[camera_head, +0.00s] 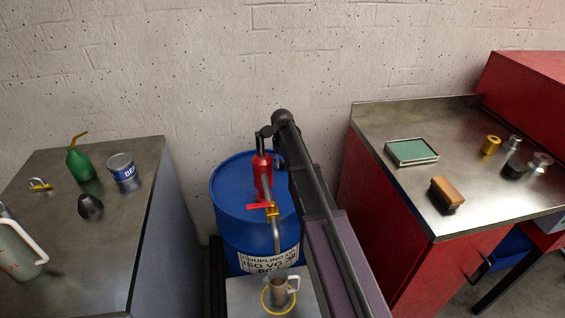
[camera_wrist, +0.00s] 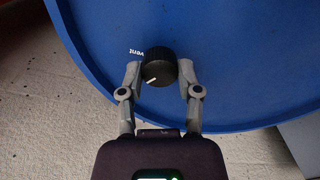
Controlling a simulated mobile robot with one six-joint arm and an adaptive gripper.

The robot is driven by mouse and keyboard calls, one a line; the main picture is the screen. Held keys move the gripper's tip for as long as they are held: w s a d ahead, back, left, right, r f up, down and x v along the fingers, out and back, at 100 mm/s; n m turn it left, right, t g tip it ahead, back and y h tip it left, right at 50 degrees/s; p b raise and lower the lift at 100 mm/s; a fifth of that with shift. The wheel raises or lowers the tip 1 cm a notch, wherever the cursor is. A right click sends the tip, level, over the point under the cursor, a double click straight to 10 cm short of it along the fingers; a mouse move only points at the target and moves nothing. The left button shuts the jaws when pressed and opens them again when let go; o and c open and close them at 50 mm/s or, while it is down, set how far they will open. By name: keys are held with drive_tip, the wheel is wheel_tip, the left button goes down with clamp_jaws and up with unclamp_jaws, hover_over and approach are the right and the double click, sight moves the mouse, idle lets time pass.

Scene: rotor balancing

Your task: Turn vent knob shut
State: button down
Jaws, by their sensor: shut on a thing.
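The vent knob (camera_wrist: 159,67) is a black ribbed knob with a white pointer line, on the blue drum lid (camera_wrist: 225,60) in the wrist view. The white word "vent" is printed beside it, at its upper left. The pointer line slants toward the lower left. My gripper (camera_wrist: 160,72) has its two grey fingers on either side of the knob and is shut on it. In the head view the blue drum (camera_head: 228,184) stands against the wall, and my arm hides the knob and my gripper.
A red pump with a yellow-and-red tap (camera_head: 264,207) stands on the drum. A metal jug (camera_head: 279,290) sits below its spout. A left bench (camera_head: 135,205) holds bottles and a can (camera_head: 122,167). A right bench (camera_head: 375,118) holds a green-topped tray (camera_head: 411,151) and a brush (camera_head: 447,193).

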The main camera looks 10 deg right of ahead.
drive_tip(key=n, duration=0.6)
drive_tip(key=shift+s+n, duration=0.1)
drive_tip(key=shift+n, duration=0.3)
drive_tip(key=shift+c, duration=1.5)
unclamp_jaws()
drive_tip(key=shift+m, duration=0.3)
